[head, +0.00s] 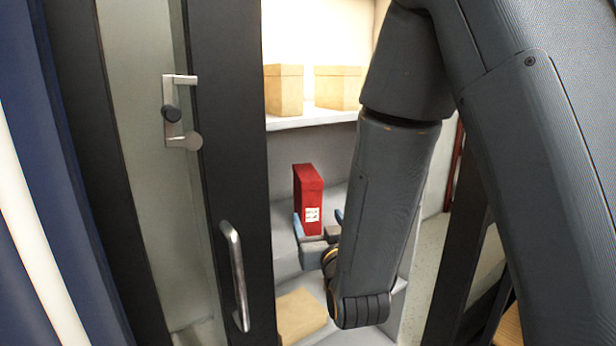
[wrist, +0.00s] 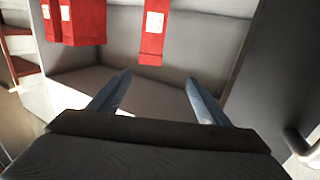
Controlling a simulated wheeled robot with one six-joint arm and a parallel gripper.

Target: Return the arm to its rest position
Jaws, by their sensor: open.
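My gripper (head: 318,220) is at the end of my arm, which reaches into the shelving beyond the dark door frame. It has blue fingers, which stand apart in the wrist view (wrist: 156,82) with nothing between them. A red archival box (head: 308,188) with a white label stands upright on a grey shelf just past the fingers. A labelled red box (wrist: 152,32) is ahead of the fingertips in the wrist view, clear of them. My arm hides part of the shelving in the head view.
A dark-framed glass door (head: 228,120) with a metal handle (head: 235,275) stands left of my arm. Two tan boxes (head: 284,88) (head: 338,86) sit on the upper shelf. A tan box (head: 301,315) lies low. More red boxes (wrist: 84,22) stand left in the wrist view.

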